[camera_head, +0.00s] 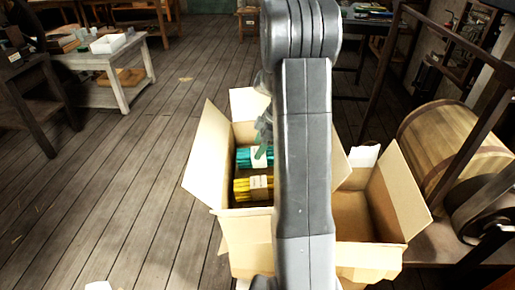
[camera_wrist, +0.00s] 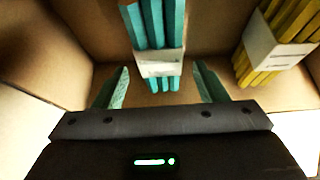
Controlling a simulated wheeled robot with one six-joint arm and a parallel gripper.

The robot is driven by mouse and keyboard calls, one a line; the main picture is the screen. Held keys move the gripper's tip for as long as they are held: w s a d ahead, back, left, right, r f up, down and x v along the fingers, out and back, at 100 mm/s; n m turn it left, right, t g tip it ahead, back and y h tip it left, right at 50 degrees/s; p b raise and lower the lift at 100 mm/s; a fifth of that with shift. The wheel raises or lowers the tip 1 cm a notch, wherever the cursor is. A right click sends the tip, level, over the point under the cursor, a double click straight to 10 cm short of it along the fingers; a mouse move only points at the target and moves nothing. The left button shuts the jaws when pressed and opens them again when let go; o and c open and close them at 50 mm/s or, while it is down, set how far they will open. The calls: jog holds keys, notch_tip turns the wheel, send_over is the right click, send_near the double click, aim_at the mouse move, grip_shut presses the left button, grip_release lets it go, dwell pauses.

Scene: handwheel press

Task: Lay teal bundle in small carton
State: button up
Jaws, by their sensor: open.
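The teal bundle (camera_head: 243,157), several sticks with a white paper band, lies in the left open carton (camera_head: 247,228). In the wrist view the teal bundle (camera_wrist: 158,30) is ahead of my gripper (camera_wrist: 160,82). Its green-tinted fingers are spread apart, one to each side of the bundle's near end; I cannot tell whether they touch it. In the head view my gripper (camera_head: 262,150) is over the left carton, partly hidden by my arm. A second open carton (camera_head: 398,196), the lower one, stands at the right; its visible inside is empty, its left part hidden behind my arm.
A yellow bundle (camera_head: 243,188) lies near the teal one in the left carton; it is at the upper right of the wrist view (camera_wrist: 281,32). Raised flaps surround both cartons. A wooden barrel (camera_head: 452,146) is at the right. Plank floor lies clear at the left.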

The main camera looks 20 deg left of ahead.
jog(key=v, duration=1)
jog(key=shift+d, duration=0.1)
dwell(0.7)
